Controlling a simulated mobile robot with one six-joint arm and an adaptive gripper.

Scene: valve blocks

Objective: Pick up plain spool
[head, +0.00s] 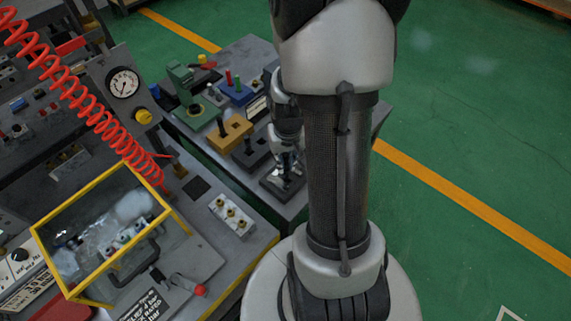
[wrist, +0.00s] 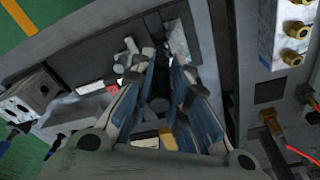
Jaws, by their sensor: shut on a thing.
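My gripper (head: 287,163) is low over the grey bench, at a dark block (head: 270,184) near the bench's right side. In the wrist view its two blue-grey fingers (wrist: 160,82) are closed in on a dark, round-looking piece, which I take to be the plain spool (wrist: 159,103). The fingers hide much of it, and I cannot tell whether it is still seated or lifted. Small grey metal parts (wrist: 128,62) show just left of the fingertips.
A yellow block (head: 230,133), a green block (head: 188,96) and a blue block (head: 236,92) stand left of my gripper. A pressure gauge (head: 124,84), a red coiled hose (head: 95,115) and a yellow-framed clear guard (head: 102,225) are further left. Green floor is open at right.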

